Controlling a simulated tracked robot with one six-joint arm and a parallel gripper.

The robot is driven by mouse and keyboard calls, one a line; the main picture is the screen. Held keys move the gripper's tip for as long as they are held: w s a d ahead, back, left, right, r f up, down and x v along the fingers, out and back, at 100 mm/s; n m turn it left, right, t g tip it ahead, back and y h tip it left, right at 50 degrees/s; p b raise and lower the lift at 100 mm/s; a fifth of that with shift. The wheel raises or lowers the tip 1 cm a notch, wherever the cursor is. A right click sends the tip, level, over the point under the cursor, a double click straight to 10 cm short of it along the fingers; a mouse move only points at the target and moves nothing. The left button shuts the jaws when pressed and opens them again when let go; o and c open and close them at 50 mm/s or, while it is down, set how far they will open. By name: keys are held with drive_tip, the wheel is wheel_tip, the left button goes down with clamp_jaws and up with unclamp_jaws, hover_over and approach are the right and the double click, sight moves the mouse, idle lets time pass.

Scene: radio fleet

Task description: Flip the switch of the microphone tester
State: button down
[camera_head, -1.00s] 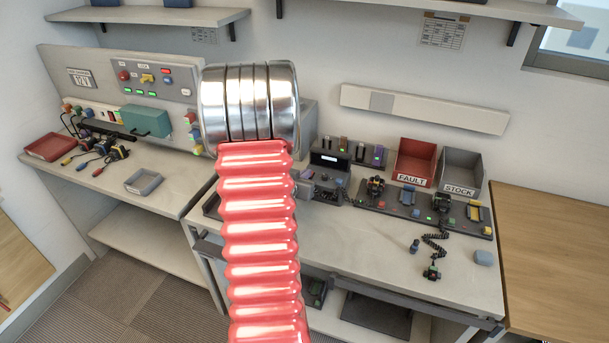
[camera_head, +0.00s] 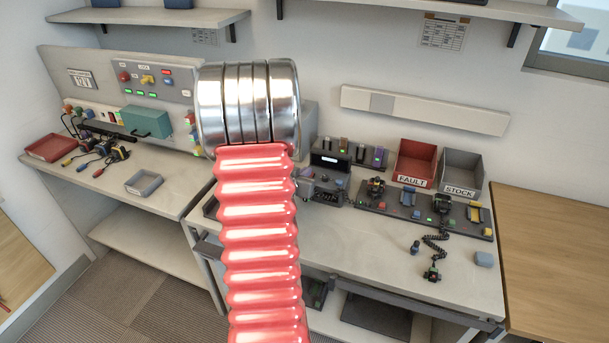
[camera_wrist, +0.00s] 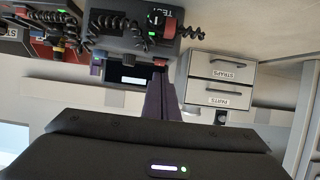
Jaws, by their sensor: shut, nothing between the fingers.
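In the wrist view a dark box marked TEST (camera_wrist: 128,32), with coiled black cords and a small green light, stands ahead at the top; I take it for the microphone tester. Below it is a dark unit with a lit screen (camera_wrist: 128,76). My gripper (camera_wrist: 161,92) shows as dark purple fingers, shut and empty, reaching up towards these units. Whether the tips touch anything I cannot tell. I cannot clearly make out the switch.
A drawer cabinet (camera_wrist: 218,82) marked STRAPS and PARTS stands right of the fingers. In the head view, the red FAULT bin (camera_head: 415,160) and grey STOCK bin (camera_head: 461,172) stand at the back right.

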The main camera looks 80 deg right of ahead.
drive_tip(key=shift+r, duration=0.15)
drive_tip(key=shift+r, duration=0.55)
wheel_tip(320, 180, up, 3)
drive_tip(key=shift+w, duration=0.1)
drive_tip(key=f+v, duration=0.1)
drive_tip(key=v, duration=0.8)
drive_tip(key=shift+a, duration=0.6)
drive_tip(key=shift+f, duration=0.1)
